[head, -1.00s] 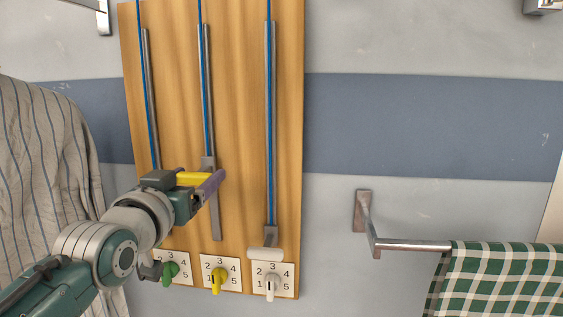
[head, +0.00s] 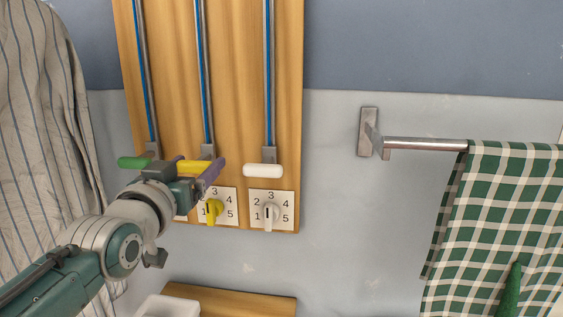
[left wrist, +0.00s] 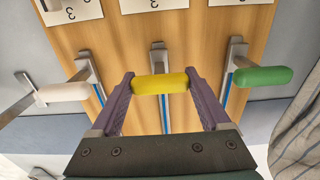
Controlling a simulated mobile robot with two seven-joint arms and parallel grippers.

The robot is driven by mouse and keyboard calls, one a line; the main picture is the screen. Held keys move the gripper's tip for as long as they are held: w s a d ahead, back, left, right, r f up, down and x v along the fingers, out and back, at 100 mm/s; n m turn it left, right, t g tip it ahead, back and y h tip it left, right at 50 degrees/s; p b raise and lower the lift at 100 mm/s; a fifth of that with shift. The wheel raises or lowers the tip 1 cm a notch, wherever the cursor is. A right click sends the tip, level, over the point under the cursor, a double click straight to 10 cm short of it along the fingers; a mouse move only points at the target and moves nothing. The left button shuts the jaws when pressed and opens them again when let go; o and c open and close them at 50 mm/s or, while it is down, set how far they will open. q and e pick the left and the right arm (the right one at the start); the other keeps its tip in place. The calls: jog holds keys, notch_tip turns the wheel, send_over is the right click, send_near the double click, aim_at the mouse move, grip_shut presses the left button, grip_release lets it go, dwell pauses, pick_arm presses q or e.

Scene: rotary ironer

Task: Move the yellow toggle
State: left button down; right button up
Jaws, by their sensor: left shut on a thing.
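The yellow toggle (head: 193,166) is a rounded bar on a slider in the middle rail (head: 202,75) of the wooden board. It sits at the rail's low end, about level with the white and green toggles. My left gripper (head: 196,172) is shut on it. In the left wrist view, the purple fingers of the left gripper (left wrist: 167,95) press on both ends of the yellow toggle (left wrist: 160,84). My right gripper is in neither view.
The green toggle (head: 133,163) and the white toggle (head: 263,171) flank it. Below are a yellow dial (head: 214,210) and a white dial (head: 270,213). A checked cloth (head: 500,220) hangs at the right, a striped garment (head: 45,150) at the left. A wooden ledge (head: 245,303) is below.

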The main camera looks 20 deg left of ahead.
pick_arm(q)
jog(key=shift+c, duration=1.5)
grip_release()
jog(key=shift+s+f, duration=0.1)
jog(key=shift+f, duration=0.35)
jog(key=o, duration=0.3)
jog(key=shift+r, duration=0.2)
jog(key=v, duration=0.9)
jog(key=shift+s+d, duration=0.15)
jog(key=shift+s, duration=0.2)
jog(key=s+d+f+m+g+h, duration=0.2)
jog(key=s+d+f+g+h, duration=0.1)
jog(key=s+d+f+g, duration=0.35)
jog(key=s+d+f+m+g+h, duration=0.15)
jog(key=s+g, duration=0.25)
jog(key=s, duration=0.4)
jog(key=s+d+f+m+g, duration=0.1)
jog(key=s+d+f+g, duration=0.15)
jog(key=s, duration=0.55)
notch_tip(320, 180, up, 36)
jog(key=g+p, duration=0.1)
jog(key=p, duration=3.5)
jog(key=shift+d, duration=0.25)
